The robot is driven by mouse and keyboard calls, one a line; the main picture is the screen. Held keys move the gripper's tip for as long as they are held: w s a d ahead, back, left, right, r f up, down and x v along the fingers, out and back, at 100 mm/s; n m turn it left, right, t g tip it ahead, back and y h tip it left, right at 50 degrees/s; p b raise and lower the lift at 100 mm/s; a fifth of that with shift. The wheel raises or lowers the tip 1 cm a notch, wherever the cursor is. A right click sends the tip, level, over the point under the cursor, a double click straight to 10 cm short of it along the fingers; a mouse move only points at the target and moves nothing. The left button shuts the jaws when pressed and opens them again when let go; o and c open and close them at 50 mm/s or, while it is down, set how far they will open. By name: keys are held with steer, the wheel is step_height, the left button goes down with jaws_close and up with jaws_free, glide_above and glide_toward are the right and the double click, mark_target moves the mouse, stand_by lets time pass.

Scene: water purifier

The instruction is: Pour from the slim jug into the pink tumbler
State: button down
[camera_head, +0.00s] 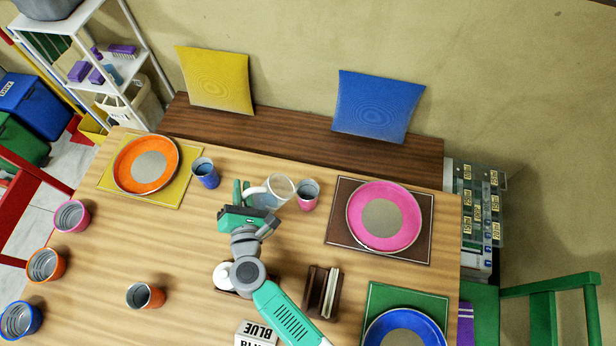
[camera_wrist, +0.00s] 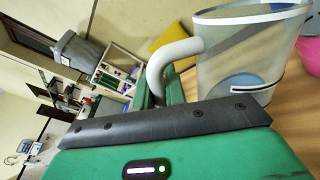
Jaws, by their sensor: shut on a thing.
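The slim jug (camera_head: 278,188), clear-walled with a white handle, is near the middle of the table's far half. My gripper (camera_head: 241,190) is shut on the jug's handle, at the jug's left. In the wrist view, the green fingers (camera_wrist: 160,97) are at the white handle, and the jug (camera_wrist: 240,58) shows a bluish patch low in its body. I cannot tell whether the jug touches the table. The pink tumbler (camera_head: 308,195) stands just right of the jug, with a small gap. Part of it shows at the right edge of the wrist view (camera_wrist: 312,52).
A blue cup (camera_head: 206,173) stands left of my gripper. An orange plate (camera_head: 146,165) is at far left, a pink plate (camera_head: 384,216) at right. A wooden napkin holder (camera_head: 322,292) and an orange cup (camera_head: 145,296) are nearer. Another pink cup (camera_head: 71,216) stands at the left edge.

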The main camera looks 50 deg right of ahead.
mark_target(253, 191)
steer(key=shift+s+d+m, duration=0.1)
steer(key=shift+d+m, duration=0.1)
steer(key=shift+m, duration=0.2)
steer(key=shift+s+d+r+m+y+p, duration=0.2)
steer(key=shift+d+r+m+y+p, duration=0.2)
steer(key=shift+m+p, duration=0.25)
steer(key=shift+s+d+m, duration=0.1)
steer(key=shift+m, duration=0.15)
steer(key=shift+s+d+r+m+p, duration=0.15)
steer(key=shift+d+r+m+p, duration=0.2)
steer(key=shift+r+p, duration=0.15)
steer(key=shift+s+d+r+m+p, duration=0.1)
steer(key=shift+d+r+m+p, duration=0.1)
steer(key=shift+r+m+p, duration=0.3)
steer(key=shift+s+d+r+m+y+p, duration=0.35)
steer(key=shift+d+r+m+p, duration=0.25)
steer(key=shift+p, duration=0.45)
stand_by(2.3)
